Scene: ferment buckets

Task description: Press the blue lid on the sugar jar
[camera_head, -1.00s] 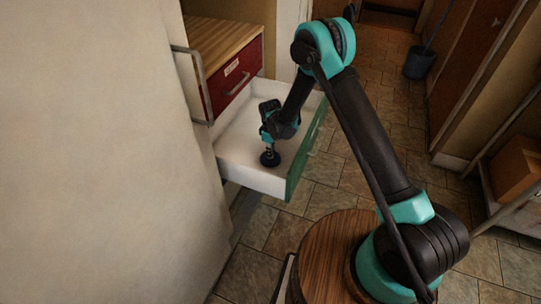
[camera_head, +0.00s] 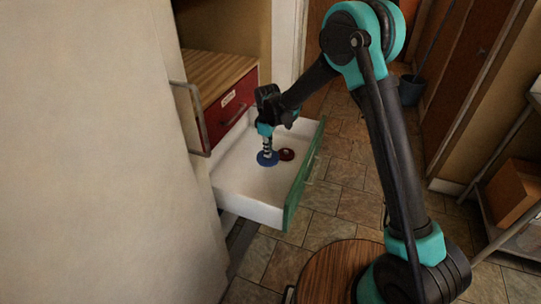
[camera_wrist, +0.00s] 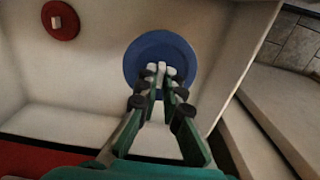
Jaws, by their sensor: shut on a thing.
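The blue lid (camera_head: 262,160) is a round disc in the open white drawer (camera_head: 231,187). It also shows in the wrist view (camera_wrist: 138,62), with a small pale knob at its middle. My gripper (camera_head: 267,150) points down into the drawer. In the wrist view, my gripper's fingertips (camera_wrist: 161,70) are closed together on the lid's knob. I cannot tell whether the lid rests on the drawer floor or hangs just above it. The sugar jar is not visible in either view.
A red lid (camera_head: 287,154) lies on the drawer floor beside the blue one; it also shows in the wrist view (camera_wrist: 62,22). The drawer has a green front (camera_head: 304,180). A shut red drawer (camera_head: 230,102) is behind it. A pale cabinet side (camera_head: 85,150) stands at left.

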